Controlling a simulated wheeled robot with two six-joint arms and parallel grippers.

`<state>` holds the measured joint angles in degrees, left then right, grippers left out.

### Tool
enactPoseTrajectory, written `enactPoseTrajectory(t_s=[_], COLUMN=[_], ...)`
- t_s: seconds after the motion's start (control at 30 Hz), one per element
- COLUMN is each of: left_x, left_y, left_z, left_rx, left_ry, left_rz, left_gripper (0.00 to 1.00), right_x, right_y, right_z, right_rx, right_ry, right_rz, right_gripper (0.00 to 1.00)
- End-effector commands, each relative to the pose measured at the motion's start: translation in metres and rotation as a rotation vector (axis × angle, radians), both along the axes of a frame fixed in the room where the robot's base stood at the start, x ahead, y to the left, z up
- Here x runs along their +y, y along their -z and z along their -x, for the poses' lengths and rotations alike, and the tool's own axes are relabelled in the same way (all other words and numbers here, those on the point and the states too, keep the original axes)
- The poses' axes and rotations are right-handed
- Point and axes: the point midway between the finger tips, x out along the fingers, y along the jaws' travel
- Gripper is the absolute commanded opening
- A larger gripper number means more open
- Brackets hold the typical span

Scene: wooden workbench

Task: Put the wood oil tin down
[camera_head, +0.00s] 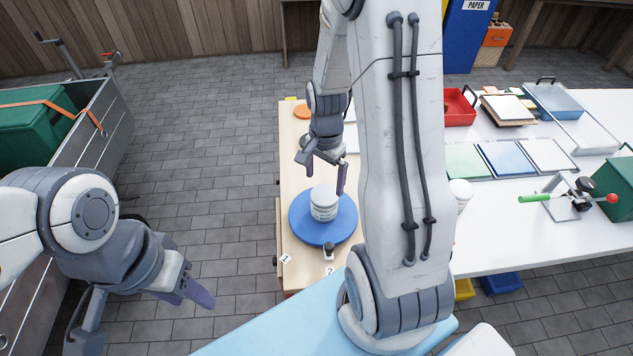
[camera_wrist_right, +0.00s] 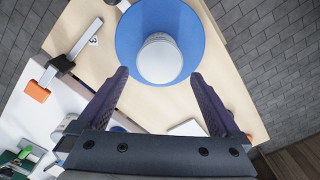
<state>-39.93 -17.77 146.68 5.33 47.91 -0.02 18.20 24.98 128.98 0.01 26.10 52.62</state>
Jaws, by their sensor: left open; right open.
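The white tin (camera_head: 325,203), with dark print on its side, stands upright on a round blue disc (camera_head: 302,226) on the wooden bench. It also shows from above in the right wrist view (camera_wrist_right: 159,60). My right gripper (camera_head: 325,180) is open just behind and above the tin. In the right wrist view its purple fingers (camera_wrist_right: 159,76) are spread wider than the tin, near its lower edge, with nothing held. My left gripper (camera_head: 186,294) is open and empty over the floor, left of the bench.
Numbered labels and a small dark-topped object (camera_head: 328,249) lie at the bench's front edge. An orange disc (camera_head: 302,111) lies at the far end. A white table (camera_head: 500,237) with trays, a red bin (camera_head: 459,107) and a green-handled tool stands right. My right arm hides the middle.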

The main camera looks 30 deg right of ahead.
Motion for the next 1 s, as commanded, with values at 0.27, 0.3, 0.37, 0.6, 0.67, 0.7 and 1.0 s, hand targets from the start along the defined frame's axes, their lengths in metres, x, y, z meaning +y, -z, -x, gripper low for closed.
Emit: enactPoseTrajectory(t_s=[0.27, 0.3, 0.37, 0.6, 0.67, 0.7, 1.0], left_x=[0.0, 0.0, 0.0, 0.0, 0.0, 0.0, 0.0], left_y=[0.0, 0.0, 0.0, 0.0, 0.0, 0.0, 0.0], left_z=[0.0, 0.0, 0.0, 0.0, 0.0, 0.0, 0.0], left_rx=[0.0, 0.0, 0.0, 0.0, 0.0, 0.0, 0.0], left_ry=[0.0, 0.0, 0.0, 0.0, 0.0, 0.0, 0.0], left_rz=[0.0, 0.0, 0.0, 0.0, 0.0, 0.0, 0.0], left_gripper=[0.5, 0.5, 0.5, 0.5, 0.5, 0.5, 0.5], right_x=[0.026, 0.043, 0.074, 0.196, 0.213, 0.222, 0.241], right_y=[-0.018, -0.026, -0.042, -0.104, -0.114, -0.119, -0.132], right_z=[-0.001, 0.0, 0.005, 0.082, 0.107, 0.121, 0.175], right_rx=[-0.01, -0.016, -0.024, -0.058, -0.065, -0.072, -0.084], right_ry=[-0.132, -0.214, -0.378, -1.205, -1.387, -1.494, -1.874], right_rz=[0.0, -0.001, -0.003, -0.027, -0.036, -0.041, -0.062], right_gripper=[1.0, 1.0, 1.0, 1.0, 1.0, 1.0, 1.0])
